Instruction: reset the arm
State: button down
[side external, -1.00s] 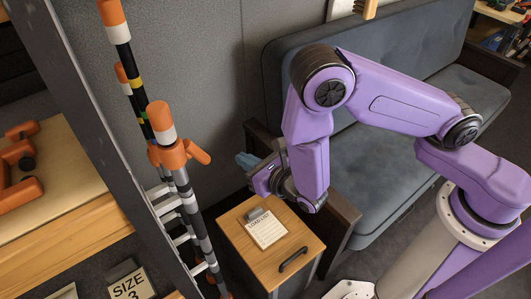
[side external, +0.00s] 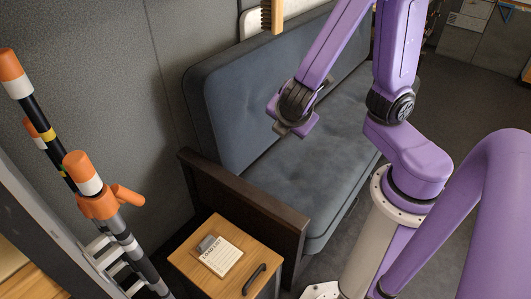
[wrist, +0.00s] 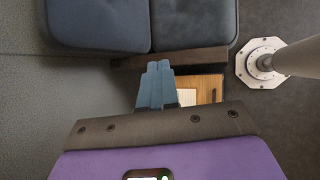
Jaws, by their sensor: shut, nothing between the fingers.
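My gripper (wrist: 158,68) shows in the wrist view as two blue-grey fingers, shut against each other with nothing between them. Behind the fingertips in that view are the dark wooden armrest of the sofa and the sofa's front. In the side external view my purple wrist is raised over the sofa (side external: 320,130), apart from it, and the fingers are hidden there. The rack with orange tips and black-and-white banded posts (side external: 95,200) stands upright at the left, well away from my wrist.
A small wooden cabinet (side external: 188,262) with a black handle stands beside the sofa's armrest (side external: 250,200). A notepad (side external: 222,258) lies on its top. A brush (side external: 272,16) hangs at the wall. Floor to the right is open.

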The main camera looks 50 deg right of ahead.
jog(key=s+a+r+m+g+y, duration=0.2)
jog(key=s+r+m+g+y, duration=0.1)
jog(key=s, duration=0.9)
jog(key=m+g+y, duration=0.1)
jog(key=m+y, duration=0.1)
jog(key=y, duration=0.1)
jog(key=shift+s+g+y, duration=0.3)
jog(key=shift+s+y, duration=0.05)
jog(key=shift+y, duration=0.05)
